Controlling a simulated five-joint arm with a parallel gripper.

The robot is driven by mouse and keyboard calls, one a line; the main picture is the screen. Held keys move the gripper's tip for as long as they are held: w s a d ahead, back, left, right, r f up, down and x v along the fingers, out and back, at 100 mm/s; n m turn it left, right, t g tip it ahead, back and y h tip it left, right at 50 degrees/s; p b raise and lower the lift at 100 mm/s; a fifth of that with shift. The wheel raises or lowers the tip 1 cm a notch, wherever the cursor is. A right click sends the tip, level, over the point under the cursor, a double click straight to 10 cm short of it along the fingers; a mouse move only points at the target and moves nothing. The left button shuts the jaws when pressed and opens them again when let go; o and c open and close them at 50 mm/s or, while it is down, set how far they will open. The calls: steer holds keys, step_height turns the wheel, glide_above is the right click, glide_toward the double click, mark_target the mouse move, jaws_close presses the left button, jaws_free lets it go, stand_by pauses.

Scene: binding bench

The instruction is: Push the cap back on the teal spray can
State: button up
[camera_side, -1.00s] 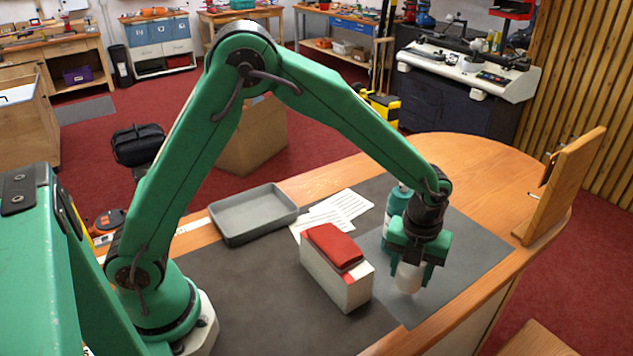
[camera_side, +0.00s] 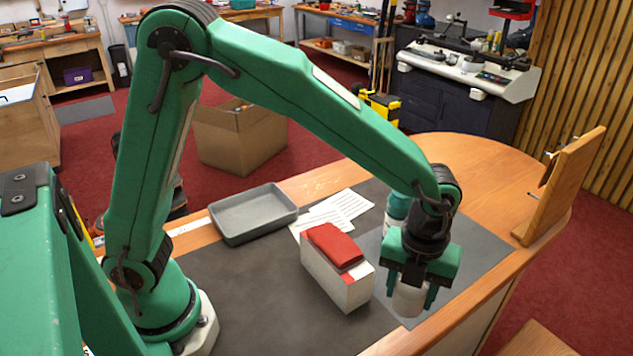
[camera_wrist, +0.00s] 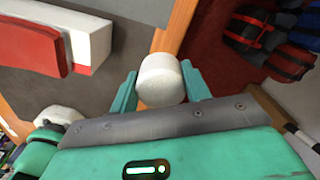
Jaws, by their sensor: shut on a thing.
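The white cap (camera_side: 409,301) is held between the fingertips of my gripper (camera_side: 410,296), low over the front right of the bench. In the wrist view the cap (camera_wrist: 160,80) sits between the two teal fingers of my gripper (camera_wrist: 159,88). The teal spray can (camera_side: 397,207) stands behind my gripper, apart from the cap, and my wrist and gripper hide much of it. A rounded white top with teal beside it, seemingly the can (camera_wrist: 58,115), shows at the lower left of the wrist view.
A white box (camera_side: 335,279) with a red cloth-like piece (camera_side: 334,245) on it stands just left of my gripper. A grey tray (camera_side: 254,233) and paper sheets (camera_side: 345,204) lie farther back. A wooden upright (camera_side: 567,185) stands at the right edge. The dark mat's front left is clear.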

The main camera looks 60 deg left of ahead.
steer(key=shift+w, duration=0.1)
stand_by(0.3)
steer(key=w+a+r+n, duration=0.6)
steer(key=w+a+r, duration=0.9)
steer(key=a, duration=0.3)
steer(key=shift+w+a, duration=0.3)
steer(key=shift+w, duration=0.05)
steer(key=shift+f, duration=0.15)
steer(key=shift+f, duration=2.6)
steer(key=shift+f, duration=1.85)
stand_by(0.9)
